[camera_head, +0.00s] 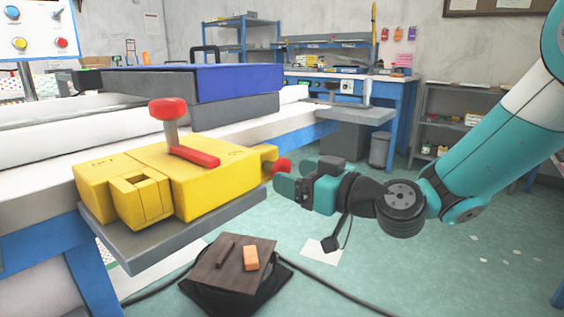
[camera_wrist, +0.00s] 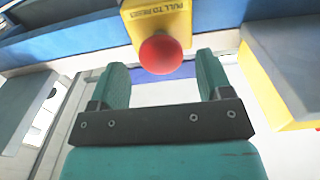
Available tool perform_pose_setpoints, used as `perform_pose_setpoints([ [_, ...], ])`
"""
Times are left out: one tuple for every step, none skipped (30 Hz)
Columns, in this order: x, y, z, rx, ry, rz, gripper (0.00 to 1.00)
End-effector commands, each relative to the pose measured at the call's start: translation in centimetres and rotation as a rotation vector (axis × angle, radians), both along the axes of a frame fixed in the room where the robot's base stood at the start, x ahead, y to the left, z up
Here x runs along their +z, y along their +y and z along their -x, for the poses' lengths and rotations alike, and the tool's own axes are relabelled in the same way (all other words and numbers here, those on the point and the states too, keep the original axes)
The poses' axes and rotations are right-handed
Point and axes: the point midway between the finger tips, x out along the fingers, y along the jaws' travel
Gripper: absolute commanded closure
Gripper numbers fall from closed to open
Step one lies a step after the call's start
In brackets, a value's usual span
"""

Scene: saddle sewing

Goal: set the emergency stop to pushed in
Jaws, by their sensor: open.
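The emergency stop is a round red mushroom button (camera_head: 281,165) on a small yellow housing at the right end of the yellow control box (camera_head: 215,172). In the wrist view the red button (camera_wrist: 160,54) faces me, below a yellow plate (camera_wrist: 158,18) lettered "PULL TO RESET". The button stands out from its housing; its exact travel is hard to judge. My gripper (camera_head: 288,186) is open and empty, close to the button's right side. In the wrist view my gripper (camera_wrist: 161,66) has one finger on each side of the button, with gaps; contact is not visible.
A red-knobbed lever (camera_head: 168,110) stands on the yellow box, beside a red bar. The box rests on a grey shelf (camera_head: 160,245) at the white table's edge. A stool (camera_head: 215,262) with small blocks stands below. Open floor lies to the right.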

Motion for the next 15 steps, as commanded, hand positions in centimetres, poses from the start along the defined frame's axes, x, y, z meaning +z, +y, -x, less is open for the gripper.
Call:
perform_pose_setpoints([
  [0.3, 0.9, -0.5, 0.003, -0.003, 0.000, 0.28],
  [0.2, 1.2, -0.8, 0.003, -0.001, -0.002, 0.28],
  [0.2, 1.6, -1.1, 0.002, -0.001, 0.000, 0.28],
  [0.2, 1.9, -1.3, 0.002, -0.001, 0.000, 0.28],
  [0.1, 2.1, -1.5, 0.002, -0.001, 0.001, 0.28],
  [0.1, 2.3, -1.8, 0.001, -0.001, -0.001, 0.28],
  [0.1, 2.5, -1.9, 0.001, 0.000, 0.000, 0.28],
  [0.0, 2.6, -2.0, 0.000, 0.000, 0.000, 0.28],
  [0.0, 2.7, -2.1, 0.000, 0.000, 0.000, 0.28],
  [0.0, 2.8, -2.2, 0.000, -0.001, -0.001, 0.28],
  [0.0, 2.9, -2.2, 0.000, 0.000, -0.001, 0.28],
  [0.0, 2.9, -2.2, -0.001, 0.000, -0.001, 0.28],
  [0.0, 2.9, -2.2, -0.001, 0.000, -0.001, 0.28],
  [0.0, 2.9, -2.2, -0.001, 0.000, -0.001, 0.28],
  [0.0, 2.9, -2.2, -0.001, 0.000, -0.001, 0.28],
])
